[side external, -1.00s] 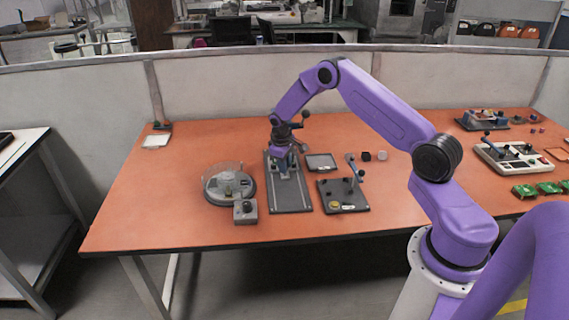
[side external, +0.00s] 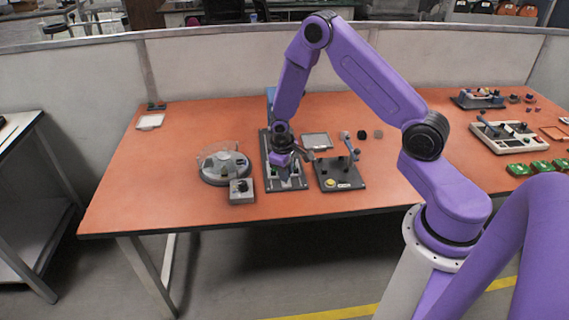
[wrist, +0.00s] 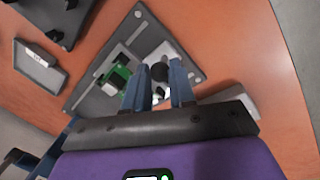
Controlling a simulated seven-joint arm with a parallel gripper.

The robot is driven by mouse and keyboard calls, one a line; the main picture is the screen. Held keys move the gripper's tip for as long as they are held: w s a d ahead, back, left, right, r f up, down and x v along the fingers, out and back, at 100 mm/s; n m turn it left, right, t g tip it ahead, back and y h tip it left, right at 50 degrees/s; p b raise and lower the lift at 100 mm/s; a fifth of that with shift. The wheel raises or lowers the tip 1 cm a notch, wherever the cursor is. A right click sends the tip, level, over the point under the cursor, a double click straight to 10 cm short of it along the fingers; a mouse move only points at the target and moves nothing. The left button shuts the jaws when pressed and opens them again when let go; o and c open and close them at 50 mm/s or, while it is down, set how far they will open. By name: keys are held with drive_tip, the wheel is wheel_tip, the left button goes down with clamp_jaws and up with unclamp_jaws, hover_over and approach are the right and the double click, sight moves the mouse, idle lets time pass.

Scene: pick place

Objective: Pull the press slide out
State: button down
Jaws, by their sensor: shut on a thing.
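The press is a long dark grey base plate (side external: 296,182) with pale rails and a blue upright at its back, partly hidden by my arm. My gripper (side external: 284,168) is low over the front half of the plate. In the wrist view, its two blue fingers (wrist: 158,88) are shut on a black knob (wrist: 158,71) of the press slide. The slide (wrist: 113,58) is light grey and carries a green block (wrist: 114,80) beside the fingers. In the side view, the slide is mostly hidden under my gripper.
A round grey device with a clear cover (side external: 222,165) and a grey knob box (side external: 241,191) stand close left. A dark lever plate (side external: 340,173) stands close right, with a grey tray (side external: 317,141) behind it.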

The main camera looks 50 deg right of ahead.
drive_tip(key=shift+s+a, duration=0.25)
drive_tip(key=shift+a, duration=0.15)
drive_tip(key=c, duration=0.9)
unclamp_jaws()
drive_tip(key=shift+s, duration=0.1)
drive_tip(key=shift+c, duration=0.2)
drive_tip(key=shift+r, duration=0.3)
drive_tip(key=a+r, duration=0.3)
drive_tip(key=r, duration=1.3)
drive_tip(key=shift+s+r, duration=0.25)
drive_tip(key=shift+a, duration=0.1)
